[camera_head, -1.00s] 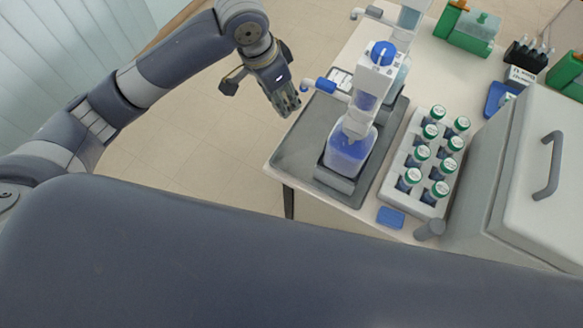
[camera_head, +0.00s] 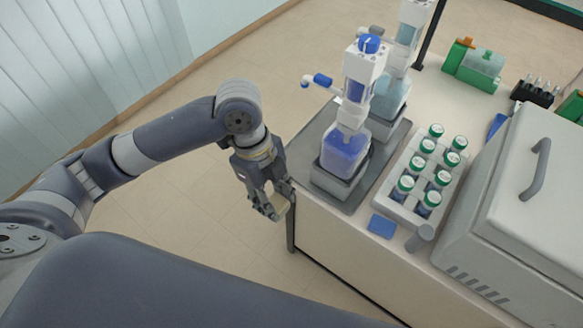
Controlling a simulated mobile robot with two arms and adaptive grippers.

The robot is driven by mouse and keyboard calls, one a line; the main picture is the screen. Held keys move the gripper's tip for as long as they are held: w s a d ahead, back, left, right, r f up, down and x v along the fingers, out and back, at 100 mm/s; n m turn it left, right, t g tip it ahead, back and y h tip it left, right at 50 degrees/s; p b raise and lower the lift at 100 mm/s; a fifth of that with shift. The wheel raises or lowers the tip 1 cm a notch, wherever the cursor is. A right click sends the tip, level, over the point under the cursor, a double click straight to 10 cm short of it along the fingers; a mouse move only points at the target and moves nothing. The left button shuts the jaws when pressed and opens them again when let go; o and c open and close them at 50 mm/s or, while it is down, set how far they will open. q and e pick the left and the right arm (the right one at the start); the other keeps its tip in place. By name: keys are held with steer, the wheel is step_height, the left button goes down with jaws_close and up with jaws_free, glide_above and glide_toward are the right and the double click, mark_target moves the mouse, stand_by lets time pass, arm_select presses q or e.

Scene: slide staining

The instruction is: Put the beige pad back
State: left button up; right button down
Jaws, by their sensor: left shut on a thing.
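My left gripper (camera_head: 272,207) is shut on a small beige block, the beige pad (camera_head: 281,208), which shows between its fingertips. The fingers hide part of the pad. Gripper and pad appear just off the left edge of the white table (camera_head: 330,222), near its corner, with the floor behind them. I cannot tell how high they are against the tabletop. My right gripper is out of view.
A dispenser bottle with blue liquid (camera_head: 343,155) stands on a grey tray (camera_head: 307,143) near the gripper. A blue pad (camera_head: 382,226) lies in front of a rack of several green-capped bottles (camera_head: 400,190). A grey lidded machine (camera_head: 500,200) fills the right side.

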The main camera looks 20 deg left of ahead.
arm_select(q)
steer(key=w+p, duration=0.1)
steer(key=w, duration=0.4)
steer(key=w+a+f+p, duration=0.1)
steer(key=w, duration=0.4)
steer(key=w+a+p, duration=0.1)
steer(key=w, duration=0.3)
steer(key=shift+w+f, duration=0.15)
steer(key=shift+w, duration=0.25)
steer(key=shift+w+f, duration=0.1)
steer(key=shift+w, duration=0.4)
steer(key=p+x, duration=0.2)
steer(key=shift+a+f, duration=0.25)
steer(key=shift+f, duration=0.5)
steer(key=shift+f, duration=0.1)
steer(key=o, duration=0.9)
steer(key=shift+o, duration=0.2)
steer(key=b+v, duration=0.2)
steer(key=v, duration=1)
steer(key=shift+b, duration=0.3)
steer(key=shift+w, duration=0.1)
